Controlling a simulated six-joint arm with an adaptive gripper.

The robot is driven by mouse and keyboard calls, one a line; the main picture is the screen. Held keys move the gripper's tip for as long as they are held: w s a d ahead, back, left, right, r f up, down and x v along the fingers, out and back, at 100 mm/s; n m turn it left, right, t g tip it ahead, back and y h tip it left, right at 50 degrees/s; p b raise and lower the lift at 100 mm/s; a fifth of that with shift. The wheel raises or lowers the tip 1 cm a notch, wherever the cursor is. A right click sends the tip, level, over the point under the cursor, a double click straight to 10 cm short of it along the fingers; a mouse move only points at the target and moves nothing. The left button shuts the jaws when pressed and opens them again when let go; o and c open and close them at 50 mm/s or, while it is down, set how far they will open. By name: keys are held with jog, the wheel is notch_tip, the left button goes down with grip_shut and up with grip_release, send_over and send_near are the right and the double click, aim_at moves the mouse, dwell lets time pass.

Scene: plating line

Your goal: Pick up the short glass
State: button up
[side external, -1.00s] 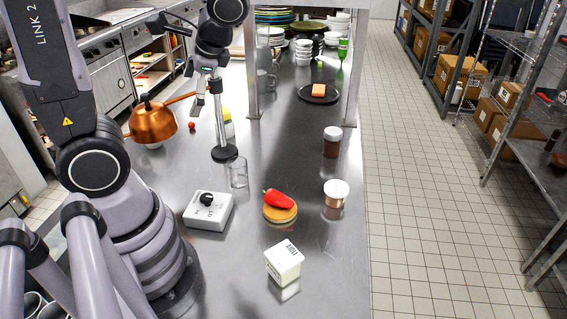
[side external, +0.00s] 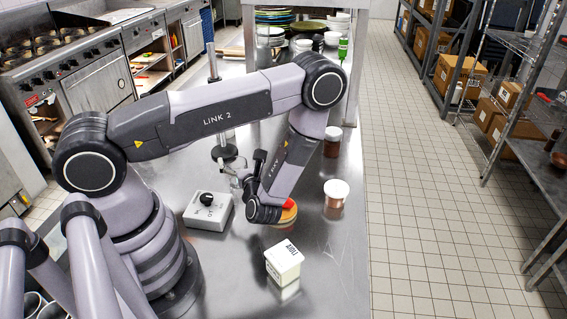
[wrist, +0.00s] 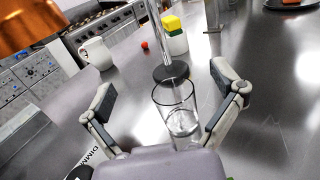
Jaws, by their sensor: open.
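The short glass (wrist: 176,118) is a clear, upright tumbler on the steel counter. In the wrist view it stands between and just beyond the spread fingers of my gripper (wrist: 164,94), and no contact shows. My gripper is open and empty. In the side view my gripper (side external: 238,172) is low over the counter at the glass's place, and the wrist and fingers make the glass hard to make out there.
A pole on a round black base (wrist: 172,73) stands right behind the glass. A white dial box (side external: 208,211) is in front, and a labelled white cube (side external: 284,262) is nearer. A lidded brown jar (side external: 332,142) and a copper-coloured cup (side external: 336,193) stand to the right.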

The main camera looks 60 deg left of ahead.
aim_at(238, 169)
notch_tip(238, 169, down, 6)
jog(key=shift+f, duration=0.25)
jog(key=a, duration=0.2)
jog(key=w+a+f, duration=0.1)
jog(key=shift+a, duration=0.35)
jog(key=shift+w+a, duration=0.15)
jog(key=shift+a, duration=0.4)
jog(key=c, duration=1.3)
